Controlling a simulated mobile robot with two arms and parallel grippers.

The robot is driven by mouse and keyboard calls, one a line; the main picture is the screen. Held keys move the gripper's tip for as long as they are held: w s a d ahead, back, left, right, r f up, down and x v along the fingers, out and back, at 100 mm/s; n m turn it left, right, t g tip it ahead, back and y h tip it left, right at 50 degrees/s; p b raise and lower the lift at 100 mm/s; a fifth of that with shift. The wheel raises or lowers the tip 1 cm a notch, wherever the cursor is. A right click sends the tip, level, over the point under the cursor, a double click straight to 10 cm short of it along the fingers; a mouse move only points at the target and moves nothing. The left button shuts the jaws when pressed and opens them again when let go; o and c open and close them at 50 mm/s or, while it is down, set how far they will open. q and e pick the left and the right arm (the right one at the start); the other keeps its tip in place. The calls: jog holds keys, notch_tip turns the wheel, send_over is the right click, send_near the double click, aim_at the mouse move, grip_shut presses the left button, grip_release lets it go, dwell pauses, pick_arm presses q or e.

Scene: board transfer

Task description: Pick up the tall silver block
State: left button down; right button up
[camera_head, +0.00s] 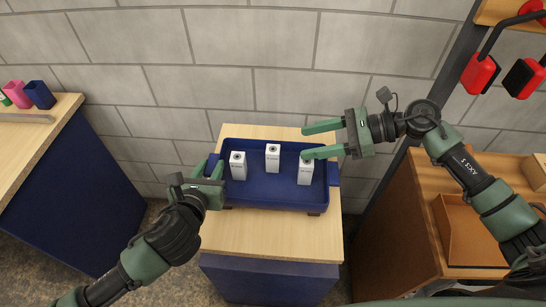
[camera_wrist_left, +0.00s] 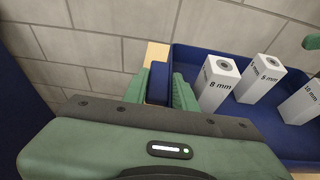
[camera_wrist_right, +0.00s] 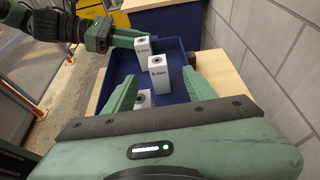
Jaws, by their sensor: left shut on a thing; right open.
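Three pale blocks with round holes in their tops stand upright in a blue tray (camera_head: 262,196): a left one (camera_head: 238,168), a middle one (camera_head: 272,160) and a right one (camera_head: 305,175). In the left wrist view the left block (camera_wrist_left: 214,90) reads 8 mm. I cannot tell which block the task calls tall and silver. My left gripper (camera_head: 210,169) is shut on the tray's left handle (camera_wrist_left: 158,80). My right gripper (camera_head: 303,142) is open and empty above the tray's right part, near the right block. In the right wrist view the nearest block (camera_wrist_right: 143,100) is partly hidden.
The tray sits on a small wooden-topped stand (camera_head: 250,235) against a grey block wall. Another table (camera_head: 45,140) is at the left with coloured containers. A wooden cabinet (camera_head: 400,210) with an open bin (camera_head: 465,230) is at the right. The stand's front is clear.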

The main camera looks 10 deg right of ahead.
aim_at(279, 149)
jog(key=x, duration=0.8)
jog(key=shift+s+a+f, duration=0.1)
jog(key=shift+a+f, duration=0.15)
jog(key=shift+f, duration=0.05)
grip_shut()
